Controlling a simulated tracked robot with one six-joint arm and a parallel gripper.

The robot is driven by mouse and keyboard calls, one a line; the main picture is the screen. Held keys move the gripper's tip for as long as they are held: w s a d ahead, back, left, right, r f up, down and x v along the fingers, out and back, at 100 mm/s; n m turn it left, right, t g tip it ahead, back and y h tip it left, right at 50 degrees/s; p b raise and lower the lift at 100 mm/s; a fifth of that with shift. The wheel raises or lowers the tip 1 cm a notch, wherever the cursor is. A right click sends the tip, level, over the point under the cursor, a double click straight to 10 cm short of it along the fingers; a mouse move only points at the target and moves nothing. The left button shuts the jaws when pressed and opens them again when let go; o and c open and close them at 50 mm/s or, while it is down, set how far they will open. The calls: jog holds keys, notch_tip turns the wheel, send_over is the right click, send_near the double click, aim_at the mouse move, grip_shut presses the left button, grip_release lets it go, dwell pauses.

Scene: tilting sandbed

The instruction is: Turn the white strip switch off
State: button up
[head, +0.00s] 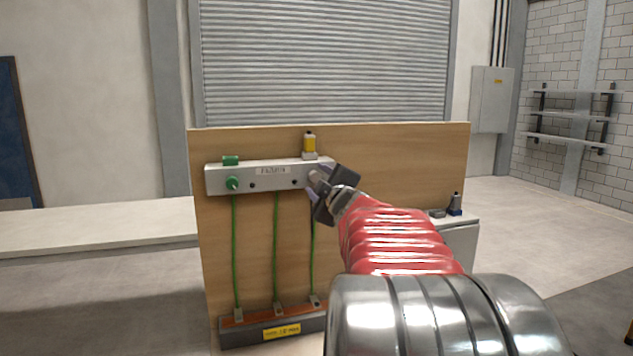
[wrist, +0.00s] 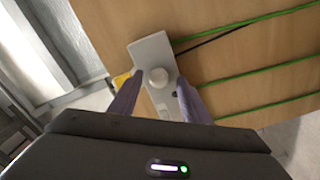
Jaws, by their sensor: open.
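A long white strip (head: 270,184) with a small label is mounted on an upright wooden panel (head: 400,150). In the wrist view the strip's end (wrist: 150,46) carries a round white knob (wrist: 158,76). My gripper (head: 321,186) is at the strip's right end and hides part of it. Its two fingers are apart, one on each side of the white knob in the wrist view (wrist: 161,84). I cannot tell whether they touch it.
Green cables (head: 276,240) run down from the strip to a dark base box (head: 270,335) with a yellow label. A yellow fitting (head: 309,143) stands above the strip's right end. A low white bench (head: 100,222) is at the left, and a grey cabinet (head: 460,240) at the right.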

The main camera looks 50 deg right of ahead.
jog(key=v, duration=1.2)
jog(key=shift+a, duration=0.1)
jog(key=w+a+f+m+g+y, duration=0.1)
jog(key=w+a+f+m+g, duration=0.15)
jog(key=w+a+f, duration=0.45)
jog(key=s+a+f+m+g+y, duration=0.1)
jog(key=s+a+f+g+y, duration=0.1)
jog(key=s+a+f, duration=0.4)
jog(key=s+a+f+m+g+y, duration=0.1)
jog(key=s+a+f+g+y, duration=0.2)
jog(key=a, duration=1.2)
jog(key=s+a+f+m+g+y, duration=0.2)
jog(key=s+a+f, duration=0.7)
jog(key=s+a, duration=0.1)
jog(key=shift+s+a+f+g+y, duration=0.25)
jog(key=shift+a+f+g+y, duration=0.15)
jog(key=shift+a, duration=0.25)
